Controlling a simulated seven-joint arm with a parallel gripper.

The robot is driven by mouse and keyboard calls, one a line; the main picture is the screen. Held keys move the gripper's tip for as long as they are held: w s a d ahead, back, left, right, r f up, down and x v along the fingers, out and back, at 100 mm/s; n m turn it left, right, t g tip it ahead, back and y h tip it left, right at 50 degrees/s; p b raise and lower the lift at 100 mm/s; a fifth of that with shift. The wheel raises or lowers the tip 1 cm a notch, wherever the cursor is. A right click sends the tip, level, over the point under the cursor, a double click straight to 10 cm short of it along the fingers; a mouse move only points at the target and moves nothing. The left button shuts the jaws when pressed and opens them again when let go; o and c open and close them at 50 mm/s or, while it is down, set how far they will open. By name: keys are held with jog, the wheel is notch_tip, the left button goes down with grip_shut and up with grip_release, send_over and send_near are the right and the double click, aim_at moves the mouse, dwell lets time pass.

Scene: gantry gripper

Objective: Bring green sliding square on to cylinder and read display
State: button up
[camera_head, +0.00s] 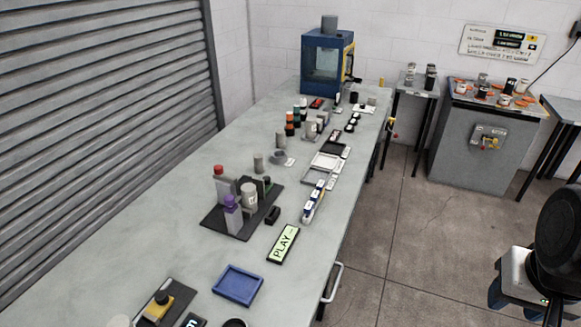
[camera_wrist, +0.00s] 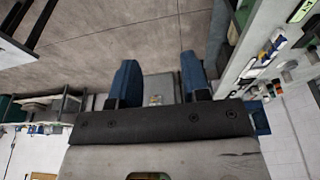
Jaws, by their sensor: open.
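My gripper (camera_wrist: 161,75) shows in the wrist view with two blue fingers wide apart and nothing between them. It is away from the table, with the floor beyond its fingers. A green-lit panel reading PLAY (camera_head: 283,244) lies near the table's right edge in the head view; I cannot tell if it is the task's display. Small grey cylinders (camera_head: 258,162) stand mid-table. I cannot pick out a green sliding square in either view.
The long table (camera_head: 150,230) also holds a blue tray (camera_head: 238,285), a black board with bottles (camera_head: 218,218), several small items along its right side and a blue machine (camera_head: 321,65) at the back. A grey cabinet (camera_head: 470,150) stands right. The table's left side is clear.

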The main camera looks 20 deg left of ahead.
jog(key=o, duration=0.3)
jog(key=w+a+r+n, duration=0.2)
jog(key=w+a, duration=0.2)
jog(key=w, duration=0.5)
jog(key=w+a+r+n, duration=0.1)
jog(key=w+a+r, duration=0.1)
jog(key=w+a, duration=0.45)
jog(key=w+a+f+n+g, duration=0.1)
jog(key=w+a+f+n, duration=0.2)
jog(key=w+a, duration=1.3)
jog(key=w+a+f+n, duration=0.1)
jog(key=w+a+f, duration=0.3)
jog(key=a, duration=0.7)
jog(key=w+a+f+n+g, duration=0.1)
jog(key=w+a+f+n, duration=0.1)
jog(key=a+f, duration=0.7)
jog(key=w+a+f+n, duration=0.2)
jog(key=w+a+f, duration=0.3)
jog(key=a, duration=1)
jog(key=shift+w+a+f+g, duration=0.1)
jog(key=shift+w+f+g, duration=0.05)
jog(key=shift+f, duration=0.5)
jog(key=shift+w+a+f+g, duration=0.1)
jog(key=shift+w+f+g, duration=0.05)
jog(key=shift+f, duration=0.45)
jog(key=shift+a+f, duration=0.2)
jog(key=shift+a, duration=0.1)
